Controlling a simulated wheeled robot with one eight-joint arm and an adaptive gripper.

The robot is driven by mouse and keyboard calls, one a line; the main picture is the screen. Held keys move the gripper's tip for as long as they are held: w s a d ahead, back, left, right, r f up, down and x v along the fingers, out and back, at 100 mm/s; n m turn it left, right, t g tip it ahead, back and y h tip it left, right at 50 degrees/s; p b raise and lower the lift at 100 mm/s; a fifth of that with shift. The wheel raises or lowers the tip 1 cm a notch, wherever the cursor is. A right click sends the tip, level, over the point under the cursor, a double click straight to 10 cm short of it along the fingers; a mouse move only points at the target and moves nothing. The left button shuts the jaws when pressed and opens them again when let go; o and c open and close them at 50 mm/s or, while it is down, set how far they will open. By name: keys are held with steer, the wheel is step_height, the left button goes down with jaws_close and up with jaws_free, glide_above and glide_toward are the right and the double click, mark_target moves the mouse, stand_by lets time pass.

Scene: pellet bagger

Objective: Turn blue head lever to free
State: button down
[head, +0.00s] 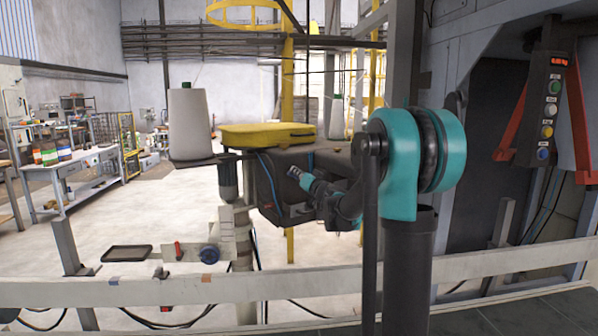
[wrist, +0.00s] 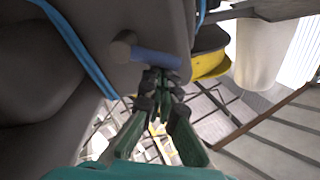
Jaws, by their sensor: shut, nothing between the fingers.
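The blue lever (wrist: 155,59) shows in the wrist view as a short blue bar with a round tan-grey knob (wrist: 123,47) at its left end, against the dark machine head (wrist: 60,85). My gripper (wrist: 160,78) is shut and empty, with its dark fingertips at the lower edge of the blue bar near its right end. Whether they touch it I cannot tell. In the head view my gripper (head: 296,174) is in front of the dark machine head (head: 268,172), and I cannot make out the blue lever there. Any free marking is not readable.
Blue cables (wrist: 75,40) run close to my gripper in the wrist view. A beige rail (head: 210,289) crosses in front.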

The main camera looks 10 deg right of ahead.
steer(key=shift+s+a+f, duration=0.1)
steer(key=shift+a+f, duration=0.1)
steer(key=shift+f, duration=0.05)
stand_by(0.3)
steer(key=shift+s+f, duration=0.1)
stand_by(0.3)
steer(key=v, duration=1.2)
steer(key=s+a+f+n+g, duration=0.2)
steer(key=s+a+f+g, duration=0.2)
steer(key=s+f, duration=0.45)
steer(key=s+a+f+n+g, duration=0.2)
steer(key=s+a+f+g, duration=0.25)
steer(key=s+f, duration=0.45)
steer(key=s+d+f+m+g+h, duration=0.1)
steer(key=s+d+f+g+h, duration=0.1)
steer(key=s+d+f, duration=0.4)
steer(key=s+d+f+m+g+h, duration=0.2)
steer(key=s+d+f+h, duration=0.3)
steer(key=s+f, duration=0.4)
steer(key=shift+s+d+g, duration=0.5)
steer(key=shift+s+g, duration=0.25)
steer(key=shift+s, duration=0.05)
